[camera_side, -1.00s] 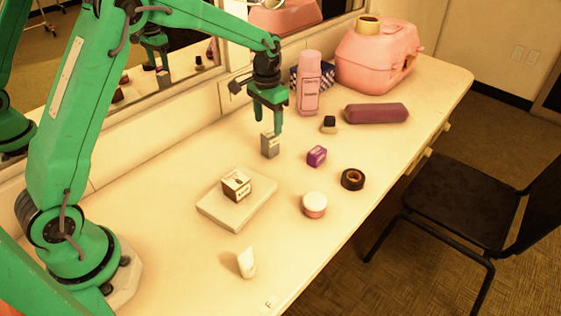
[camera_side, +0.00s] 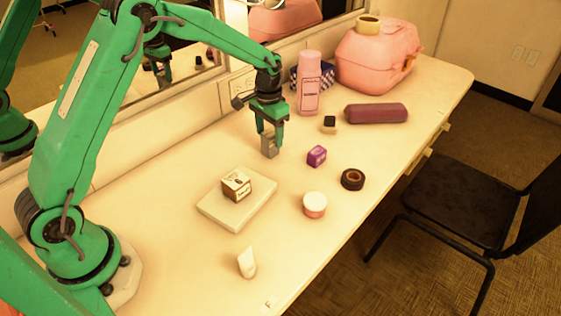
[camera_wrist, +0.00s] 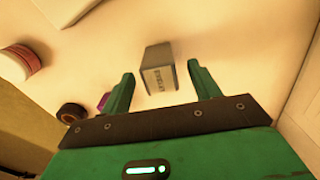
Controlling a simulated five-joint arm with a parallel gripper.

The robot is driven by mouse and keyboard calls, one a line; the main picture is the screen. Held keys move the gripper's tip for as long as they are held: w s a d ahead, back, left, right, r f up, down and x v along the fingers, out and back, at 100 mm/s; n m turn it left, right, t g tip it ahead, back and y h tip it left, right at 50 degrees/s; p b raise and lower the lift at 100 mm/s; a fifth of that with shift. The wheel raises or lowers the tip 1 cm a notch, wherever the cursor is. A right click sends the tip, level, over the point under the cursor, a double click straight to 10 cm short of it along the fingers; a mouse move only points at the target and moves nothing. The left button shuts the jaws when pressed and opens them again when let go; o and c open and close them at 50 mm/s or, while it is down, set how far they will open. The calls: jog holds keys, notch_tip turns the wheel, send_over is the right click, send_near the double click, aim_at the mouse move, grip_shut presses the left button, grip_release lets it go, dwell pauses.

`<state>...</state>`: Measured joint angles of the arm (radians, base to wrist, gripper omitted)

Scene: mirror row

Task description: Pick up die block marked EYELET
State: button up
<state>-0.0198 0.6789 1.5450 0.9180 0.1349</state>
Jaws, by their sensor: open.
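The die block (camera_side: 269,147) is a small grey upright block standing on the table. In the wrist view the die block (camera_wrist: 159,69) has a light label, which seems to read EYELET. My green gripper (camera_side: 269,141) is open and has come down over the block in the side view. In the wrist view my gripper's two fingers (camera_wrist: 161,82) are apart, and the block lies in line with the gap between them. The gripper hides the upper part of the block in the side view.
A purple block (camera_side: 317,156), black tape roll (camera_side: 353,179) and pink-and-white jar (camera_side: 314,205) stand to the right. A brown-and-white block (camera_side: 237,185) sits on a pale slab (camera_side: 214,211) in front. A pink bottle (camera_side: 309,84) and the mirror wall are behind.

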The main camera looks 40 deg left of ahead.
aim_at(270, 133)
jog(key=shift+f, duration=1.65)
jog(key=c, duration=1.2)
jog(key=shift+r, duration=0.1)
jog(key=shift+w+r, duration=0.1)
jog(key=shift+r, duration=0.65)
notch_tip(270, 133, up, 2)
jog(key=shift+r, duration=0.2)
jog(key=s+d+r, duration=0.2)
jog(key=d, duration=0.1)
jog(key=s+d+r, duration=0.2)
jog(key=d, duration=0.1)
jog(key=s+d+r, duration=0.2)
jog(key=d+r, duration=0.1)
jog(key=d, duration=0.1)
jog(key=shift+d, duration=0.1)
